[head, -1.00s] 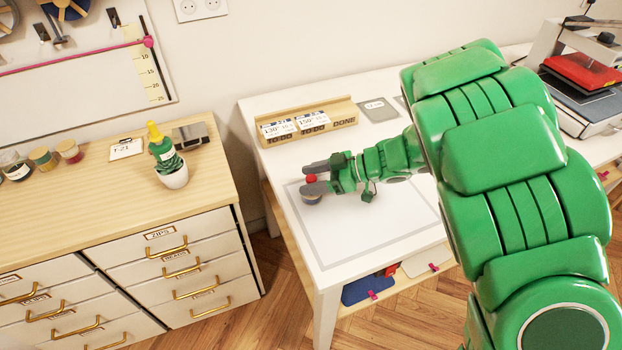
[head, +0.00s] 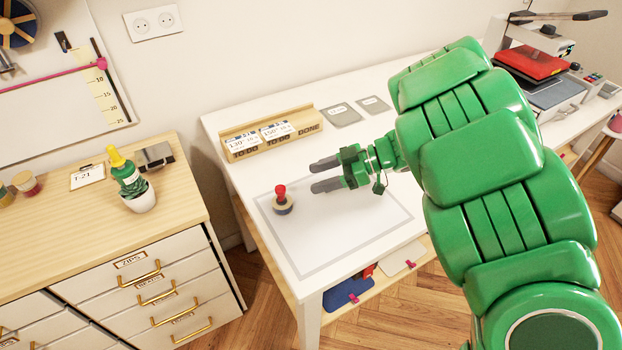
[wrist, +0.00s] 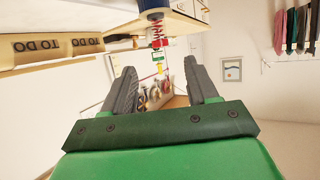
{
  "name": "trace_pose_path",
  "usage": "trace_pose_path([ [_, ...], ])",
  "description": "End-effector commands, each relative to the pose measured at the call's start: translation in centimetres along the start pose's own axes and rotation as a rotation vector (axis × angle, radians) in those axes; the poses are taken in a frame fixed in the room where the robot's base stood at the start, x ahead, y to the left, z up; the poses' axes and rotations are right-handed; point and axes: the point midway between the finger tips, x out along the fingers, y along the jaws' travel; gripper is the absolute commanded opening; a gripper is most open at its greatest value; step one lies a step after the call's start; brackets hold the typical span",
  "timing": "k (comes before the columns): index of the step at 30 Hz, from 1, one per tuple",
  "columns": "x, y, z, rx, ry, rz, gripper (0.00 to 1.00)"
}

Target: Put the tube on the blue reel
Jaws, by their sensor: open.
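A small red piece (head: 281,190), which looks like the tube, stands upright on a short round reel (head: 283,207) with a pale wooden top and dark blue side. The reel rests on the left part of the white table. Both also show in the wrist view at the top: the blue reel (wrist: 152,4) and the red tube (wrist: 157,32). My gripper (head: 311,175) is open and empty, to the right of the tube and apart from it, above the table. How the tube sits on the reel is too small to tell.
A wooden card holder (head: 270,138) stands behind on the table (head: 350,225), with grey cards beside it. A press (head: 535,75) stands far right.

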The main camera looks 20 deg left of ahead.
Motion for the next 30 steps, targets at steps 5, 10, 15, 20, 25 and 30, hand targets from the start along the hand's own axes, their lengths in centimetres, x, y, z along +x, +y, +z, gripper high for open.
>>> trace_pose_path([
  [5,-0.9,0.0,0.0,0.000,-0.001,0.001,0.58],
  [10,-1.1,0.0,0.0,0.001,0.000,0.000,0.58],
  [15,-1.1,0.0,0.0,0.001,0.000,0.000,0.58],
  [20,-1.1,0.0,0.0,0.001,0.000,0.000,0.58],
  [25,-1.2,0.4,-0.1,-0.010,-0.010,0.016,0.58],
  [30,-2.9,4.0,-1.2,-0.087,-0.087,0.155,0.58],
])
